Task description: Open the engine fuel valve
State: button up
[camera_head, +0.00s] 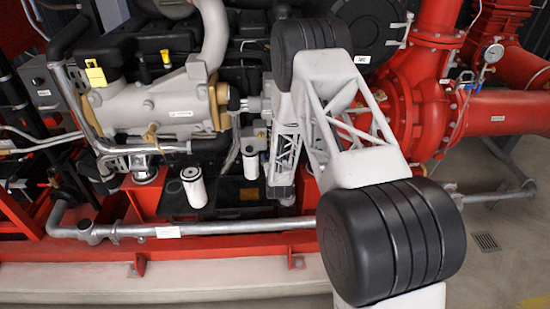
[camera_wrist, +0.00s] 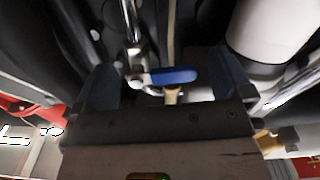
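In the wrist view, a small valve with a blue lever handle (camera_wrist: 170,76) sits on a thin metal pipe (camera_wrist: 130,22). The lever points to the right, across the pipe. My gripper (camera_wrist: 167,82) is open, with one dark finger to the left of the valve and the other to the right. The lever lies in the gap between the fingers, and I see no finger clearly touching it. In the head view, my arm reaches down to the engine's lower side. The valve and the fingers cannot be made out there.
A white cylinder (camera_wrist: 270,30) stands close to the right finger. In the head view, white filter canisters (camera_head: 195,187) hang under the grey engine block (camera_head: 155,107). A grey pipe (camera_head: 200,229) runs along the red base frame (camera_head: 90,247). The red pump (camera_head: 425,100) is at right.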

jog(key=shift+s, duration=0.2)
jog(key=s, duration=0.7)
jog(key=shift+s, duration=0.25)
jog(key=shift+s+r, duration=0.35)
jog(key=shift+s, duration=0.05)
dwell(0.6)
jog(key=shift+w, duration=0.2)
jog(key=w, duration=0.7)
jog(key=shift+w, duration=0.25)
dwell(0.5)
jog(key=c, duration=0.9)
